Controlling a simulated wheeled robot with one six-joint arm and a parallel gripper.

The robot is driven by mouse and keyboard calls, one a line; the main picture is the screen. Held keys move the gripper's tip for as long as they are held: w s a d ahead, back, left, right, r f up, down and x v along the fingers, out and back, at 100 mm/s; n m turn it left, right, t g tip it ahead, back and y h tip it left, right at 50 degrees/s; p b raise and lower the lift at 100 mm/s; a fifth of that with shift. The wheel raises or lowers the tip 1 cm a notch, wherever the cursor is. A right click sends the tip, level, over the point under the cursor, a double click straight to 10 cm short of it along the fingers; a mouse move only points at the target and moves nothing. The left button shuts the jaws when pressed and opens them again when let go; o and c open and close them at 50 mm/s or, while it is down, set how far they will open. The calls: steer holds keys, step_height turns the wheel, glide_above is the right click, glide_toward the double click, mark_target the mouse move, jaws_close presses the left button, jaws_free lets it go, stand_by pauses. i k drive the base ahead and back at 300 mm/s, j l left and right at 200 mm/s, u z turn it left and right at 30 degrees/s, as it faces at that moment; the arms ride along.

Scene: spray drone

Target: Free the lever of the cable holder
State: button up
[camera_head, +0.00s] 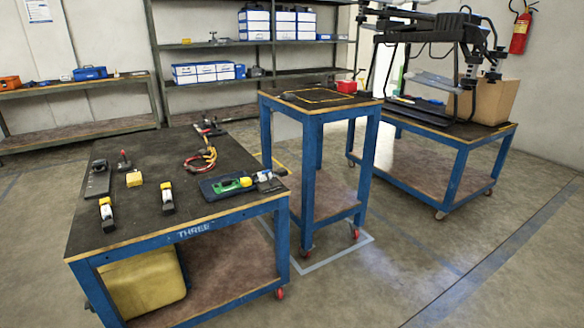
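A looped red and yellow cable (205,154) lies on the dark top of the blue-framed table (140,240) marked THREE. A small dark fixture (208,128) with red parts stands at the table's back edge, just behind the cable. My gripper is not in view.
The table also holds a dark plate (97,182), a yellow block (134,179), two yellow-and-white pieces and a dark tray with a green item (228,184). A tall blue stand (310,170) is close on the right. A drone (430,30) sits above another cart. The right floor is clear.

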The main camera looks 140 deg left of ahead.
mark_target(268, 172)
steer(key=u, duration=4.4)
